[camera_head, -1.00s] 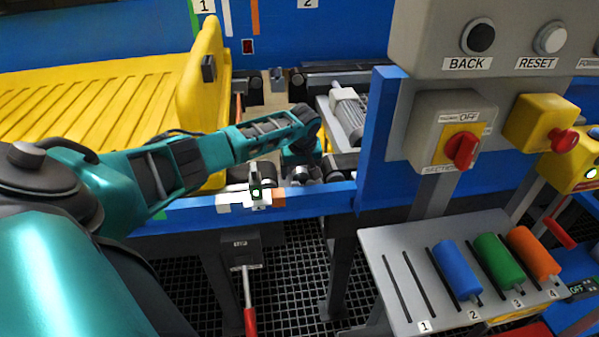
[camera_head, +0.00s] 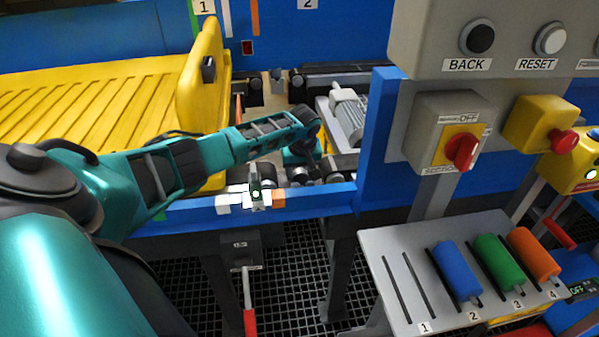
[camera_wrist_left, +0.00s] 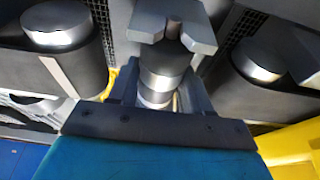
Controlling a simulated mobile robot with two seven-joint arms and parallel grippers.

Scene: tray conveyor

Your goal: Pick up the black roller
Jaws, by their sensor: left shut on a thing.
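My left gripper (camera_head: 303,172) reaches down among the rollers of the conveyor, behind its blue front rail. In the left wrist view, my left gripper (camera_wrist_left: 173,27) has its grey fingertips nearly together. A dark cylinder with silver bands, seemingly the black roller (camera_wrist_left: 164,62), lies between the fingers, and they are shut on it. Its far end is hidden by the fingertips. A dark roller with a silver end (camera_wrist_left: 55,25) lies to the left, and another (camera_wrist_left: 258,60) lies to the right, both apart from the fingers. My right gripper is not in view.
A yellow tray (camera_head: 105,90) stands left of the gripper. A blue post (camera_head: 376,140) and control boxes (camera_head: 453,130) stand to the right. A grey slotted rack (camera_head: 395,250) holds blue (camera_head: 457,269), green (camera_head: 499,261) and orange (camera_head: 534,254) rollers; slot 1 is empty.

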